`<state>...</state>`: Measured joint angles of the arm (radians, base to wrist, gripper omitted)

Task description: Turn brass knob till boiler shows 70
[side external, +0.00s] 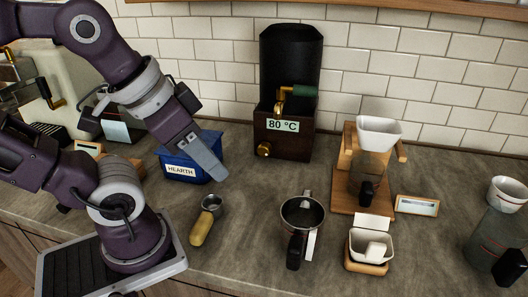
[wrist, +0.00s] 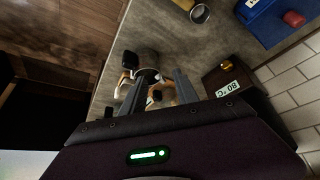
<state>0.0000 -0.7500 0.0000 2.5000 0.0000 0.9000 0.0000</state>
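The boiler (side external: 290,60) is a tall black tank on a dark wooden base against the tiled wall. Its display (side external: 274,125) reads 80 °C; it also shows upside down in the wrist view (wrist: 228,89). The brass knob (side external: 264,150) sticks out low on the left of the base, and shows in the wrist view (wrist: 227,64). A brass tap with a green handle (side external: 304,91) sits above the display. My gripper (side external: 218,174) is left of the boiler, above the counter and apart from the knob. In the wrist view its fingers (wrist: 156,82) are spread with nothing held.
A blue HEARTH box (side external: 180,168) stands behind my gripper. A scoop with a wooden handle (side external: 205,222), a metal pitcher (side external: 302,216) and a white cup (side external: 372,246) are in front. A dripper stand (side external: 350,200) is right of the boiler. Counter before the knob is clear.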

